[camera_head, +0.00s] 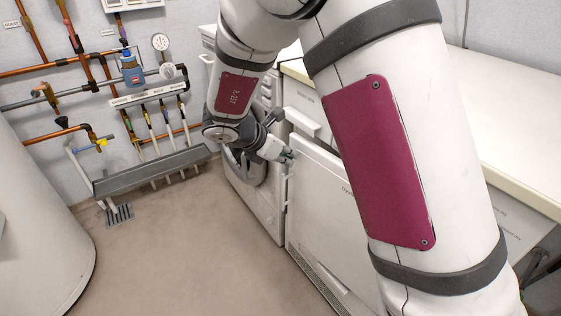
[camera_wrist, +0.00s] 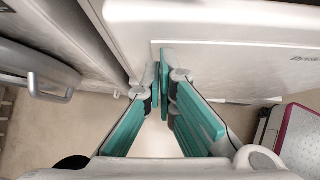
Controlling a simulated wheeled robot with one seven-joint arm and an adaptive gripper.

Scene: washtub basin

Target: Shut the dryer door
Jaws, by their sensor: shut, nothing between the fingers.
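The dryer door (camera_head: 325,190) is the white front panel at the middle of the head view. It fills the upper right of the wrist view (camera_wrist: 230,60), with part of a brand name on it. It looks close to flush with the dryer body, but I cannot tell whether it is fully shut. My gripper (camera_head: 287,156) is at the door's upper left edge, by the gap beside the washer. In the wrist view my gripper (camera_wrist: 166,78) has its teal fingers together and empty, pointing at the panel's edge. I cannot tell whether they touch it.
A front-loading washer (camera_head: 265,205) with a round door stands left of the dryer. A pale countertop (camera_head: 520,110) runs along the right. Pipes (camera_head: 75,65) and a grey trough (camera_head: 150,172) line the back wall. A white tank (camera_head: 35,220) stands left. The floor between is clear.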

